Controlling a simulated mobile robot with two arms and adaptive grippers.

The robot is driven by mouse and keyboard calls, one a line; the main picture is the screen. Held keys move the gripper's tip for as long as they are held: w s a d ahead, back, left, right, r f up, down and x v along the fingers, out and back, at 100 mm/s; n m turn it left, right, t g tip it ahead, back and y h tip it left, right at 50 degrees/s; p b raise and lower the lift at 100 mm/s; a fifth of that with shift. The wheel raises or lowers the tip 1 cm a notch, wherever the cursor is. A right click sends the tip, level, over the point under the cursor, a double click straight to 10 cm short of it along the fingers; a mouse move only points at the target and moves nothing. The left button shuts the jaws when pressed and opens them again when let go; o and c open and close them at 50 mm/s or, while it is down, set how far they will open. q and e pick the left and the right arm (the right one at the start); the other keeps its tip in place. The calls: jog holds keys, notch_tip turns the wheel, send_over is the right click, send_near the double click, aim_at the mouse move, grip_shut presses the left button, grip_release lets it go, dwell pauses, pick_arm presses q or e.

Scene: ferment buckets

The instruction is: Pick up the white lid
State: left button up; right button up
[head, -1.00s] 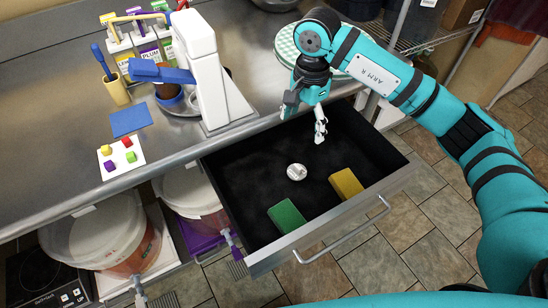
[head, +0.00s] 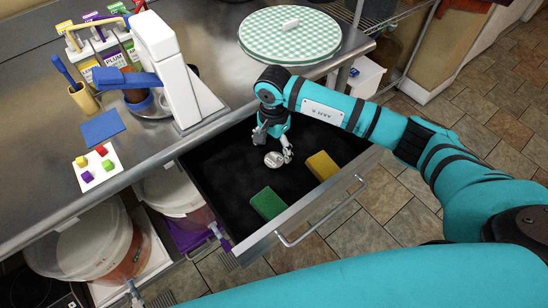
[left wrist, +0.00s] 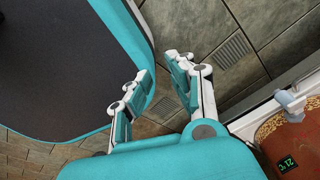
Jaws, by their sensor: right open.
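The white lid (head: 274,159) is a small round disc with a raised grip on top, lying on the black floor of the open drawer (head: 311,222). My right gripper (head: 273,146) is open, pointing down into the drawer just over the lid's far side. One finger is beside the lid's right edge, the other is up and left of it. I cannot tell whether either finger touches the lid. My left gripper (left wrist: 160,72) is open and empty in the left wrist view, above the tiled floor.
A green block (head: 268,204) and a yellow block (head: 322,166) lie in the drawer near its front. The steel counter (head: 50,150) borders the drawer at the back left. Lidded buckets (head: 85,245) stand below it. A checkered round board (head: 290,38) lies on the counter.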

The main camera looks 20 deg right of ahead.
aim_at(274, 155)
jog(key=f, duration=0.3)
jog(key=shift+s+f+p, duration=0.25)
jog(key=shift+p, duration=0.05)
jog(key=shift+f, duration=0.25)
jog(key=c, duration=1)
pick_arm(q)
jog(key=shift+s+d+r, duration=0.35)
jog(key=shift+s+r, duration=0.1)
jog(key=shift+s, duration=0.25)
pick_arm(e)
jog(key=shift+c, duration=0.3)
